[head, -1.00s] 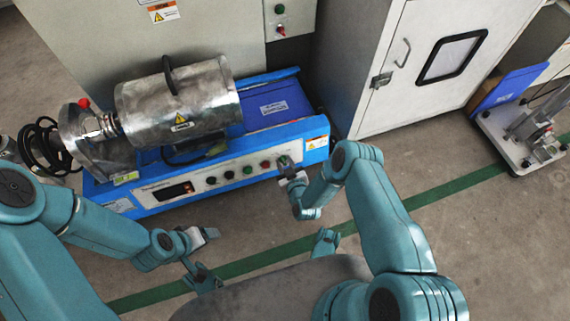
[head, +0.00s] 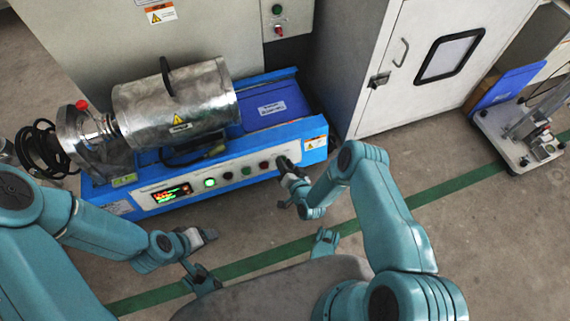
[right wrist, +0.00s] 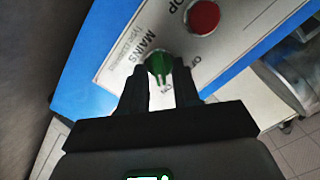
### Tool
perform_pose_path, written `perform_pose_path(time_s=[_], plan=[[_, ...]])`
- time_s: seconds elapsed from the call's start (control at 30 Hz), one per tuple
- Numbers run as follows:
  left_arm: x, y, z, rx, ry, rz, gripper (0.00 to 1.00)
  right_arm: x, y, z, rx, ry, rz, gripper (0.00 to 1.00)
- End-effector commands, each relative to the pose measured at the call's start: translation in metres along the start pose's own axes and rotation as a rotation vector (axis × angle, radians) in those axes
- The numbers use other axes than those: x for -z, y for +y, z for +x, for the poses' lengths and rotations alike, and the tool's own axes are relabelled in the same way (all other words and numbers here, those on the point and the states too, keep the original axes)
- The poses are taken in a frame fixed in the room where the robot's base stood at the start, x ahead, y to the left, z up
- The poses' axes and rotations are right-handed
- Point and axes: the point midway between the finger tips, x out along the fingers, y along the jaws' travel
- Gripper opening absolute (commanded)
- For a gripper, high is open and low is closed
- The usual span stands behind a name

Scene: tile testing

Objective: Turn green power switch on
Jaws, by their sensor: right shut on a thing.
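The green power switch (right wrist: 159,64) is a rotary knob beside the word MAINS on the machine's light panel, seen in the right wrist view. Its grip bar points down the picture toward the ON mark. My right gripper (right wrist: 160,84) is shut on the knob, with a black finger on each side. In the head view my right gripper (head: 284,165) is at the right end of the panel and hides the switch. My left gripper (head: 204,236) hangs in front of the machine, away from the panel; its jaw opening is unclear.
The blue machine (head: 318,155) carries a metal cylinder (head: 178,103). Its display (head: 171,193) is lit, and a green button (head: 210,183) glows. A red button (right wrist: 203,17) sits near the switch. A white cabinet (head: 400,95) stands to the right. The floor in front is clear.

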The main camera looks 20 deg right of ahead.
Motion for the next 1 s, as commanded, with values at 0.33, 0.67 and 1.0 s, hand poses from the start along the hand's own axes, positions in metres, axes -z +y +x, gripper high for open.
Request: perform_pose_path(time_s=[0.33,0.67,1.0], plan=[[-0.0001,0.0000,0.0000,0.000,0.000,0.000,0.69,0.0012,0.0003,0.0006,0.011,0.003,0.102,0.01],[0.0000,0.0000,0.0000,0.000,0.000,0.000,0.69,0.0014,0.0004,0.0007,0.012,0.003,0.114,0.01],[0.0000,0.0000,0.0000,0.000,0.000,0.000,0.69,0.0009,0.0005,0.0005,0.011,0.003,0.114,0.37]])
